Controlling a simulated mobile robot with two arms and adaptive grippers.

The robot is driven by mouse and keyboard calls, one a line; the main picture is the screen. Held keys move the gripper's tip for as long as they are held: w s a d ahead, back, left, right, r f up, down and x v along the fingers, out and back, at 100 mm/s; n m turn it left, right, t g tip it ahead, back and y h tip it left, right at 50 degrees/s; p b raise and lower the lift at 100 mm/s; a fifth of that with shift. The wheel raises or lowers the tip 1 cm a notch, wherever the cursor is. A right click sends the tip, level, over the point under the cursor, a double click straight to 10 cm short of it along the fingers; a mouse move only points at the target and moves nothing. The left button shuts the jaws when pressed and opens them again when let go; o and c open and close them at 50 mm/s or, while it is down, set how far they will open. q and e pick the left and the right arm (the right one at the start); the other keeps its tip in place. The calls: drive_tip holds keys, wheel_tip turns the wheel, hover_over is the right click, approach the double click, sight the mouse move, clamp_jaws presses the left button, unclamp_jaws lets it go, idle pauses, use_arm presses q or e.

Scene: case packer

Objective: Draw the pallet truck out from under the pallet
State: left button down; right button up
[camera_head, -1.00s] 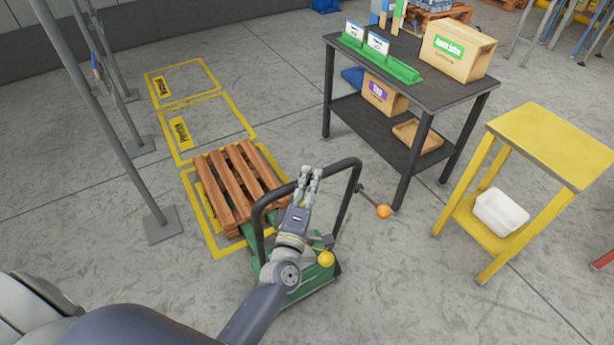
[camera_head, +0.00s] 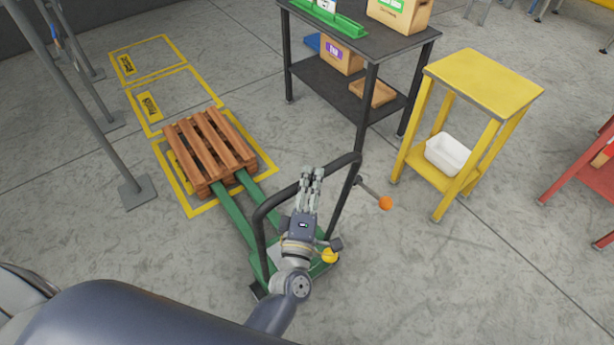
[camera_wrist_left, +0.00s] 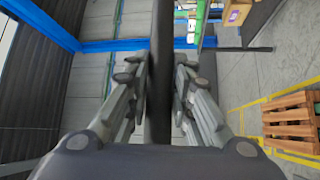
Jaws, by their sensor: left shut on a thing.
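The green pallet truck (camera_head: 234,217) has a black loop handle (camera_head: 272,199). Its two forks show between the truck body and the wooden pallet (camera_head: 214,148); their far ends are hidden at or under the pallet's near edge. The pallet lies in a yellow marked bay; it also shows in the left wrist view (camera_wrist_left: 290,122). My left gripper (camera_head: 313,172) is shut on the top bar of the handle. In the left wrist view the dark bar (camera_wrist_left: 161,75) runs between its fingers. My right gripper is not in view.
A black table (camera_head: 352,85) with boxes and green trays stands beyond the handle. A yellow stand (camera_head: 480,85) with a white bin (camera_head: 447,154) is to its right. A grey post (camera_head: 98,130) stands left of the pallet. The floor right of the truck is clear.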

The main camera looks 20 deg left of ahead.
use_arm(q)
drive_tip(key=shift+d+r, duration=0.1)
drive_tip(key=shift+r, duration=0.15)
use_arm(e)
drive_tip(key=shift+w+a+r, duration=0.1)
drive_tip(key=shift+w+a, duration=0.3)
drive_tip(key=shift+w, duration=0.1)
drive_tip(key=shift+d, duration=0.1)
use_arm(q)
drive_tip(key=c, duration=1.4)
unclamp_jaws()
drive_tip(key=shift+d, duration=0.1)
drive_tip(key=shift+d+f, duration=0.1)
drive_tip(key=s, duration=0.4)
drive_tip(key=s+d+f, duration=0.1)
drive_tip(key=s, duration=0.7)
drive_tip(key=shift+d+f, duration=0.2)
drive_tip(key=shift+f, duration=0.1)
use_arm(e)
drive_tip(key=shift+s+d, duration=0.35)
